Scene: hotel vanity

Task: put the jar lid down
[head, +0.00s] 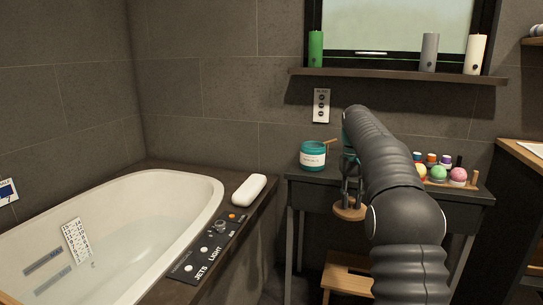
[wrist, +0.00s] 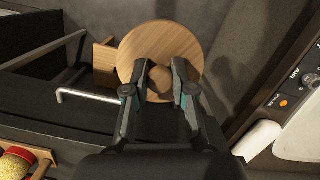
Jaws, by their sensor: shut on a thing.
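My gripper (head: 350,199) is shut on the jar lid (head: 345,213), a round wooden disc with a knob. In the wrist view my gripper (wrist: 160,80) has its fingers on either side of the lid's knob, and the flat round lid (wrist: 160,38) shows beyond them. The lid hangs in the air in front of the dark vanity table (head: 435,195). The teal jar (head: 313,155) with a pale label stands open on the left end of the table, with a wooden stick leaning out of it. My arm hides the middle of the table.
Several coloured balls and small bottles stand in a wooden rack (head: 477,180) at the table's right. A wooden stool (head: 347,275) is below. The bathtub (head: 213,190), with a control panel and a white bath pillow (head: 249,190), is at left. Candles line the shelf (head: 400,77).

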